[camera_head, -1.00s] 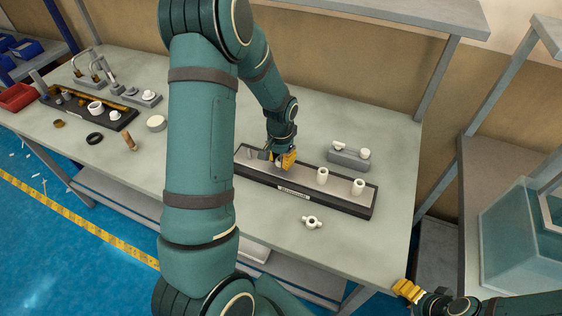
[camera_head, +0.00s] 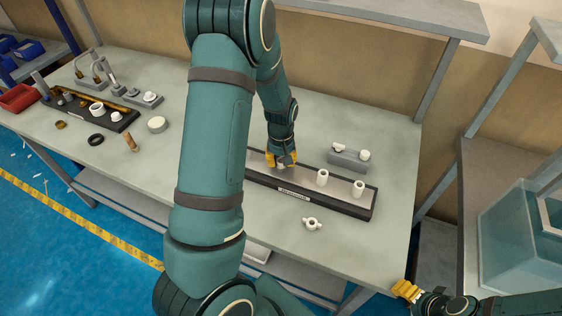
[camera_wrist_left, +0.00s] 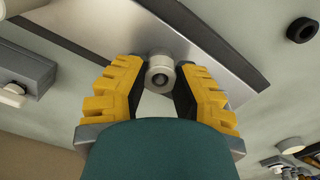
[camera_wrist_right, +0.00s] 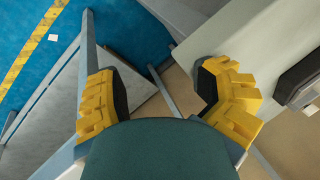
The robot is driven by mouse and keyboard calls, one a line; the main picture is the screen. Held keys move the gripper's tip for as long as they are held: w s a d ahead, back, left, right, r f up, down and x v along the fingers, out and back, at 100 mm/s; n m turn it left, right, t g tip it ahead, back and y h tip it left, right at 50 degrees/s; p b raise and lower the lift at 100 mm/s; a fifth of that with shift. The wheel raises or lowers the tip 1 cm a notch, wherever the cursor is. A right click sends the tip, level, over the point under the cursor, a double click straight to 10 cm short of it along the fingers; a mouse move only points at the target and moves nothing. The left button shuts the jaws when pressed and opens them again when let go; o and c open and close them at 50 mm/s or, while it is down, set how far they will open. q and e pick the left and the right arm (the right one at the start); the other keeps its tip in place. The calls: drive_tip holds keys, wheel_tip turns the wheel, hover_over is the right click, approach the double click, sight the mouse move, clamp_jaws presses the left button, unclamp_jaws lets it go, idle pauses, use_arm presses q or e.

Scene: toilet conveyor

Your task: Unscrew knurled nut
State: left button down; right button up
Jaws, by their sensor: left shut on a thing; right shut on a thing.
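My left gripper (camera_head: 281,162) is low over the left part of a dark fixture tray (camera_head: 330,202) on the table. In the left wrist view its two yellow fingers (camera_wrist_left: 159,95) close in on a round white part with a dark centre hole (camera_wrist_left: 160,65), which looks like the knurled nut; any knurling is too small to see. The nut is largely hidden in the head view. My right gripper (camera_head: 406,290) is off the table's front right corner. In the right wrist view its fingers (camera_wrist_right: 160,88) stand apart with nothing visible between them.
Two white cylinders (camera_head: 322,177) (camera_head: 358,187) stand on the tray's right part. A white winged part (camera_head: 312,223) lies in front. Another dark tray (camera_head: 125,122) and loose parts are at left.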

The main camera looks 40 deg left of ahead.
use_arm(q)
drive_tip(key=shift+s+f+n, duration=0.15)
drive_tip(key=shift+f+n, duration=0.15)
drive_tip(key=shift+n, duration=0.7)
drive_tip(key=shift+d, duration=0.1)
drive_tip(key=shift+p, duration=0.3)
drive_tip(key=n+p, duration=0.1)
drive_tip(key=n, duration=0.2)
drive_tip(key=shift+r, duration=0.15)
drive_tip(key=shift+n+p, duration=0.45)
drive_tip(key=shift+n, duration=0.55)
drive_tip(key=shift+n+p, duration=0.4)
drive_tip(key=shift+n, duration=0.2)
drive_tip(key=shift+w+n+p, duration=0.15)
drive_tip(key=shift+n+p, duration=0.25)
drive_tip(key=shift+n, duration=0.55)
drive_tip(key=shift+w+n+p, duration=0.15)
drive_tip(key=shift+n+p, duration=0.25)
drive_tip(key=shift+n, duration=0.55)
